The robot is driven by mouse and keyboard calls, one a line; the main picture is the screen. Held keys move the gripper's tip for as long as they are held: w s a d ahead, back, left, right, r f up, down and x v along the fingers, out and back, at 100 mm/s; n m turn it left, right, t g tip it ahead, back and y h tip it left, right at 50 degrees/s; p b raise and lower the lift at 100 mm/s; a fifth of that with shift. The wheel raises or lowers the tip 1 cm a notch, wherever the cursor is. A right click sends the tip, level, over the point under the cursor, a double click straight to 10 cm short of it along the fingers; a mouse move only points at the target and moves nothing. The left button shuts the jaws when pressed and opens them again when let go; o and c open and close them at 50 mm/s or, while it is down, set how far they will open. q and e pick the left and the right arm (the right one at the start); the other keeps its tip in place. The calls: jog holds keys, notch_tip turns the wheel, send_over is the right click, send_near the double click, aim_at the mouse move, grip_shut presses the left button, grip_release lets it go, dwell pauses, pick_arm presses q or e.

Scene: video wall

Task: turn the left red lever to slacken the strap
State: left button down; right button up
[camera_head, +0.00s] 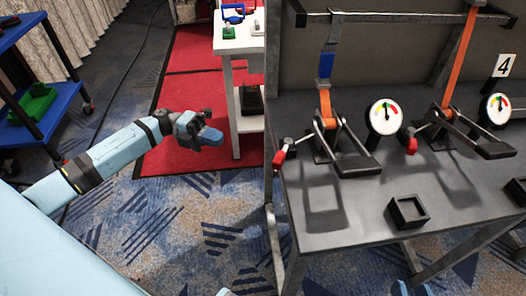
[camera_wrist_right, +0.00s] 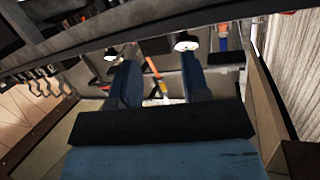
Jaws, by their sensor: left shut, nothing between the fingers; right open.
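The left red lever (camera_head: 280,158) has a red grip and hangs at the left edge of the grey table, on the left ratchet with its orange and blue strap (camera_head: 325,68). My left gripper (camera_head: 208,136) is shut and empty, out over the floor to the left of the lever and apart from it. The right red lever (camera_head: 411,144) belongs to a second ratchet with an orange strap (camera_head: 461,55). My right gripper (camera_wrist_right: 159,72) shows in the right wrist view with its two blue fingers apart and nothing seen between them.
Two round gauges (camera_head: 384,117) stand beside the ratchets. A small black open box (camera_head: 408,212) sits on the grey table (camera_head: 365,222). A white table (camera_head: 238,48) stands behind my left gripper, and a blue shelf cart (camera_head: 62,108) at far left. Free floor lies left of the grey table.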

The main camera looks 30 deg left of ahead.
aim_at(275, 157)
pick_arm(q)
jog(key=d, duration=0.4)
jog(key=w+d+b, duration=0.1)
jog(key=d, duration=0.7)
jog(key=shift+w+d+b, duration=0.2)
jog(key=shift+w+b, duration=0.1)
jog(key=shift+b, duration=0.1)
jog(key=shift+w+d, duration=0.1)
jog(key=shift+d, duration=0.65)
pick_arm(e)
jog(key=shift+t+y, duration=0.7)
jog(key=shift+t, duration=0.2)
jog(key=r, duration=0.1)
jog(key=a+r, duration=0.1)
jog(key=w+r, duration=0.1)
jog(key=shift+a+r, duration=0.3)
jog(key=shift+r, duration=0.05)
jog(key=shift+f, duration=0.1)
